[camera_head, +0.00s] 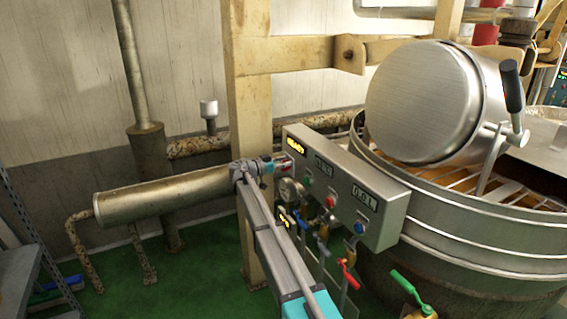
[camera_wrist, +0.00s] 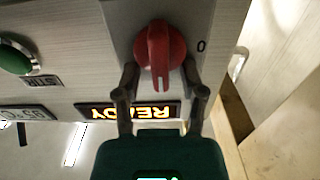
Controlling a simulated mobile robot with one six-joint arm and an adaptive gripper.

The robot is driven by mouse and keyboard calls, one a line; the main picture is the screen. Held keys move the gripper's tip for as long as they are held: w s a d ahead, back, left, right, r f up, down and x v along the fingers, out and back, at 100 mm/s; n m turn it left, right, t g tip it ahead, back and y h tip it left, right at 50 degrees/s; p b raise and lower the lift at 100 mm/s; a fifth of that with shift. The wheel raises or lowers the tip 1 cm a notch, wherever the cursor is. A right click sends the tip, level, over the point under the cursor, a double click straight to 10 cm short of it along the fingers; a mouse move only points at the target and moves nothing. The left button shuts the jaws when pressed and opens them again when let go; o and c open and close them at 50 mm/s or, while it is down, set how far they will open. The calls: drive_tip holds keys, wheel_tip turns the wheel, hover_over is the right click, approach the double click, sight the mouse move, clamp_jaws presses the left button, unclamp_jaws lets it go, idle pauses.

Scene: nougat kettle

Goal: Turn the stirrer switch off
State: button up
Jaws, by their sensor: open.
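A red rotary switch (camera_wrist: 160,55) sits on the grey control panel (camera_head: 385,190). In the wrist view its raised grip runs roughly up and down, and a "0" mark (camera_wrist: 201,46) stands to its right. My gripper (camera_head: 285,164) is at the left end of the panel. In the wrist view its two fingers are apart, one on each side of the lower part of the red switch. I cannot tell whether either finger touches it. In the head view my gripper mostly covers the switch.
A lit READY display (camera_wrist: 130,111) appears upside down below the switch. A green button (camera_wrist: 14,56) is to its left. Red (camera_head: 330,201) and blue (camera_head: 359,229) buttons sit further along the panel. A large steel kettle (camera_head: 470,250) stands behind, and a beam (camera_head: 250,95) rises behind my gripper.

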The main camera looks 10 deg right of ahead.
clamp_jaws()
drive_tip(key=shift+a, duration=0.3)
drive_tip(key=shift+d, duration=0.25)
